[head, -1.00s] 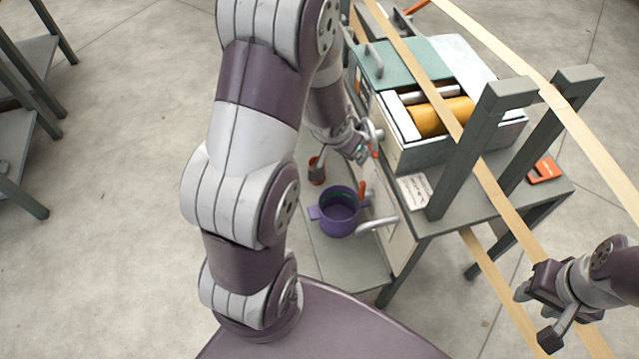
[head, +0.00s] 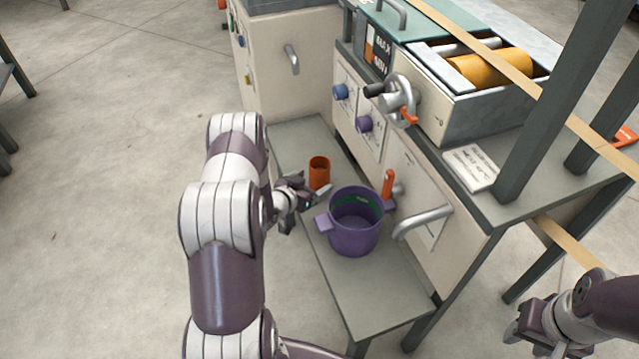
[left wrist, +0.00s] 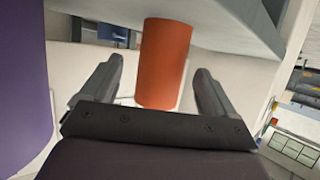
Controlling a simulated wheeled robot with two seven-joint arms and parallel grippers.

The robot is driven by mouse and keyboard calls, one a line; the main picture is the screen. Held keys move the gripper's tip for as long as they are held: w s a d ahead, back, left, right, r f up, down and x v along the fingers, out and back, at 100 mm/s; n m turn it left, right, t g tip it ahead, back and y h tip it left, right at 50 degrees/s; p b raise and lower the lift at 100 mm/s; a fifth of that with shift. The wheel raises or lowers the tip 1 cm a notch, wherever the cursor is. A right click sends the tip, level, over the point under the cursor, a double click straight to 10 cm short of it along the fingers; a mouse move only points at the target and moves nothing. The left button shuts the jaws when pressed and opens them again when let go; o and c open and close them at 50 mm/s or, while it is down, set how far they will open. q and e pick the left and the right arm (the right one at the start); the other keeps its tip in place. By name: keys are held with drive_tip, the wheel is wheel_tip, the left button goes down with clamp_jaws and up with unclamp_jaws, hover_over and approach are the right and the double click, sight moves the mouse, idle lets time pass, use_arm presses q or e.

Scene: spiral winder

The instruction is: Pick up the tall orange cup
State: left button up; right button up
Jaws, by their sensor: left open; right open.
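The tall orange cup (head: 319,173) stands upright on the low grey shelf (head: 375,290), behind the purple pot. My left gripper (head: 304,190) is just left of and in front of the cup, low near the shelf. In the left wrist view the orange cup (left wrist: 164,62) is centred between the two open fingers of my left gripper (left wrist: 163,85), which do not visibly touch it. My right gripper (head: 535,335) is open and empty at the lower right, far from the cup.
A purple two-handled pot (head: 352,232) stands close to the cup and fills the left edge of the wrist view. The winder's cream panel (head: 420,190) with knobs, an orange lever (head: 388,184) and a grey handle (head: 424,222) borders the shelf. Open floor lies left.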

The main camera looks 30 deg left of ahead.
sight(321, 177)
use_arm(q)
drive_tip(key=b+x, duration=0.2)
drive_tip(key=x, duration=0.3)
drive_tip(key=shift+w+a+f+b, duration=0.15)
drive_tip(key=shift+b, duration=0.15)
drive_tip(key=shift+w, duration=0.1)
drive_tip(key=c, duration=1.2)
drive_tip(key=shift+o, duration=0.2)
drive_tip(key=shift+r, duration=0.2)
